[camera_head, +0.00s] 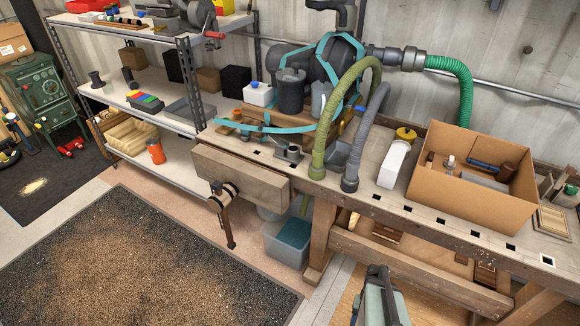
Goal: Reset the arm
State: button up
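A grey-green and black part that looks like the end of my arm, with my gripper (378,284), juts up from the bottom edge, right of centre. It appears in front of the workbench (400,211), over the floor. Its fingers cannot be made out clearly, so whether they are open or shut is not visible. I see nothing held in it. The rest of the arm is out of view.

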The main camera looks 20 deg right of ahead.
jog(key=s+a+n+h, duration=0.2)
jog(key=s+a+n, duration=0.1)
jog(key=a, duration=0.6)
jog(key=s+a+f+n+g+h, duration=0.1)
jog(key=s+a+n, duration=0.2)
jog(key=a, duration=0.6)
jog(key=shift+f+n+h, duration=0.25)
jog(key=shift+n+h, duration=0.05)
jog(key=shift+h, duration=0.1)
jog(key=shift+o, duration=0.4)
jog(key=shift+a, duration=0.1)
